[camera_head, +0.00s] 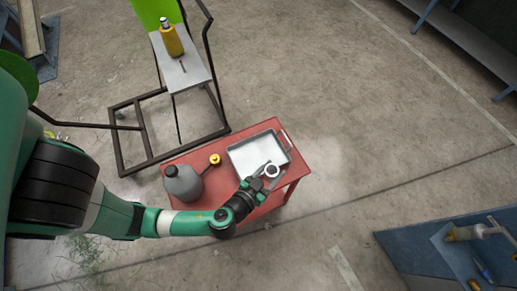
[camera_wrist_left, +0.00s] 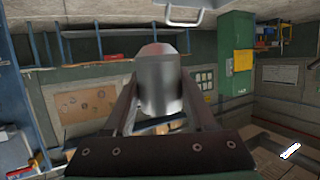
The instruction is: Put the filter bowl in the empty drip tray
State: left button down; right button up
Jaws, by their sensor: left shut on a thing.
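The drip tray (camera_head: 240,163) is a pale metal, shallow rectangular tray on the red cart, with a handle at its right end. Nothing shows lying in its visible part. The filter bowl (camera_head: 272,170) shows as a small whitish ring over the tray's near right part. In the left wrist view the filter bowl (camera_wrist_left: 158,85) is a silver-grey cylinder between the two fingers. My left gripper (camera_head: 266,178) is shut on it. I cannot tell how high the bowl is above the tray floor. My right gripper is not in view.
A grey jug (camera_head: 184,184) and a small yellow object (camera_head: 215,159) stand on the red cart (camera_head: 212,188) left of the tray. A black-framed stand (camera_head: 183,73) with a yellow bottle (camera_head: 172,41) is behind. A blue bench (camera_head: 415,250) is at lower right.

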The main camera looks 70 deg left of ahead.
aim_at(268, 165)
pick_arm(q)
jog(key=a+f+b, duration=0.1)
jog(key=b, duration=0.1)
jog(key=f+b, duration=0.1)
jog(key=b, duration=0.1)
jog(key=shift+a+f+b, duration=0.15)
jog(key=shift+a+b, duration=0.15)
jog(key=shift+a, duration=0.05)
jog(key=shift+a+b, duration=0.35)
jog(key=shift+a, duration=0.45)
jog(key=a+f, duration=0.2)
jog(key=a, duration=0.1)
jog(key=a+f, duration=0.2)
jog(key=a, duration=0.1)
jog(key=a+f, duration=0.2)
jog(key=a, duration=0.1)
jog(key=shift+w+a+p, duration=0.1)
jog(key=shift+w+p, duration=0.15)
jog(key=shift+p, duration=0.15)
jog(key=shift+a+f, duration=0.3)
jog(key=shift+f, duration=0.15)
jog(key=shift+a+f, duration=0.4)
jog(key=shift+f, duration=0.05)
notch_tip(268, 165, down, 3)
jog(key=shift+d+r+b, duration=0.1)
jog(key=shift+d+b, duration=0.05)
jog(key=shift+b, duration=0.7)
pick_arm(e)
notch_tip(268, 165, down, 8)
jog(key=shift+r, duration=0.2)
